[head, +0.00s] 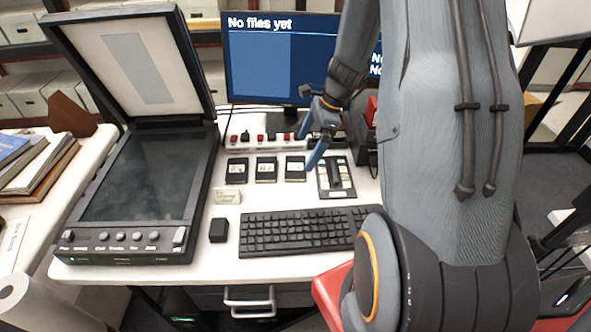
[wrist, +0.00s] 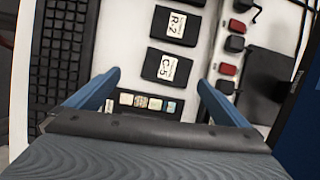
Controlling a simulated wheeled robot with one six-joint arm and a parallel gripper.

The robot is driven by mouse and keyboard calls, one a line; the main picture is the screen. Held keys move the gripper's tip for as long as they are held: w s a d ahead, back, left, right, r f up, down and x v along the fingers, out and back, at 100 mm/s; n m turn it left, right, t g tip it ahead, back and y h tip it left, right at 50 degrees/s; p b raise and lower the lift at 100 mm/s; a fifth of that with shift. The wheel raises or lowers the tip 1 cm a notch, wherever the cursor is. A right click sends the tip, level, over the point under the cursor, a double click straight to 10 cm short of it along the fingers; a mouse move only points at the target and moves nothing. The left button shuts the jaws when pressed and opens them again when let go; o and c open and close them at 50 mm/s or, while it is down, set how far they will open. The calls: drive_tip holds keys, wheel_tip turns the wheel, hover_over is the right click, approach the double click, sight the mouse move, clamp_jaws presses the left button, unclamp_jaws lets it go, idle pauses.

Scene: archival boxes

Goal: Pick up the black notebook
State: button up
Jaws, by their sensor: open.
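I cannot clearly make out a black notebook. Small flat black items with white labels lie in a row on the white desk; the head view shows a left one (head: 237,168), a middle one (head: 266,169) and a right one (head: 295,169). I cannot tell whether any is a notebook. The wrist view shows one marked C-5 (wrist: 160,78) and one marked R-2 (wrist: 190,38). My gripper (head: 311,140) is open, with its blue fingers above the desk near the right item. In the wrist view my gripper (wrist: 158,80) shows nothing held, and C-5 appears between and beyond its fingertips.
A keyboard (head: 300,232) lies in front, with a small black block (head: 218,230) left of it. A switch strip (head: 245,142) and monitor (head: 265,65) stand behind. An open scanner (head: 150,175) fills the left.

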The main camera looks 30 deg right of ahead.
sight(296, 167)
drive_tip(key=shift+m, duration=0.8)
drive_tip(key=shift+w+d+p+x, duration=0.25)
drive_tip(key=shift+p+x, duration=0.1)
drive_tip(key=shift+x, duration=1.05)
drive_tip(key=shift+w+d+p+x, duration=0.15)
drive_tip(key=shift+p+x, duration=0.25)
drive_tip(key=shift+x, duration=1.05)
drive_tip(key=shift+w+d+p+x, duration=0.15)
drive_tip(key=shift+w+p+x, duration=0.2)
drive_tip(key=shift+x, duration=1.05)
drive_tip(key=shift+f, duration=0.1)
drive_tip(key=shift+s, duration=0.1)
drive_tip(key=c, duration=1)
